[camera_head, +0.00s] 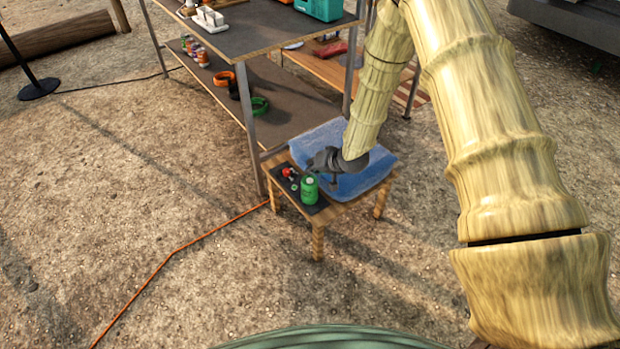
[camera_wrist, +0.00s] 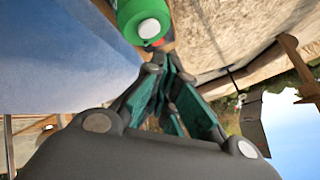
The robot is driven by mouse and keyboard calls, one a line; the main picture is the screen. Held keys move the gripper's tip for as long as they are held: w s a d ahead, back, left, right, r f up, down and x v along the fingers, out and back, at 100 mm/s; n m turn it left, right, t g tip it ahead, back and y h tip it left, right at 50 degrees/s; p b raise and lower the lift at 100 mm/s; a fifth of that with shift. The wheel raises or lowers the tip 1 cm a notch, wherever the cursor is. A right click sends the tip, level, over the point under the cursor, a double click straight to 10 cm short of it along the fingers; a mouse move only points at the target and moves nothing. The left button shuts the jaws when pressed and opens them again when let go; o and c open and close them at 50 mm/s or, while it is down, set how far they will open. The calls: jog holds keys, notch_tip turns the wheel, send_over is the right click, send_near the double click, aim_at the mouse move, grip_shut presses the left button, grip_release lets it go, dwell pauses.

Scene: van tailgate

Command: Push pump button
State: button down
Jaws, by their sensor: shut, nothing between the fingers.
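A green bottle (camera_head: 309,191) stands near the front edge of a small wooden table. In the wrist view the green bottle (camera_wrist: 127,14) shows a round white top (camera_wrist: 149,29), seen end-on. A small red item (camera_head: 289,173) lies or stands beside the bottle on a dark mat (camera_head: 316,208); part of it shows in the wrist view (camera_wrist: 157,43). I cannot tell for sure which part is the pump button. My gripper (camera_head: 313,164) is just above and behind the bottle. In the wrist view its teal-lined fingers (camera_wrist: 172,60) meet at the tips, empty, beside the white top.
A blue cloth (camera_head: 367,180) covers the rest of the small table (camera_head: 345,206). A shelf unit (camera_head: 270,38) with cups, rings and a teal case (camera_head: 320,8) stands close behind. An orange cable (camera_head: 170,256) runs over the ground. The ground at left is mostly clear.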

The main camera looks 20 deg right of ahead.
aim_at(312, 179)
notch_tip(312, 179, up, 5)
jog(key=p, duration=0.3)
jog(key=shift+f, duration=0.2)
dwell(2.1)
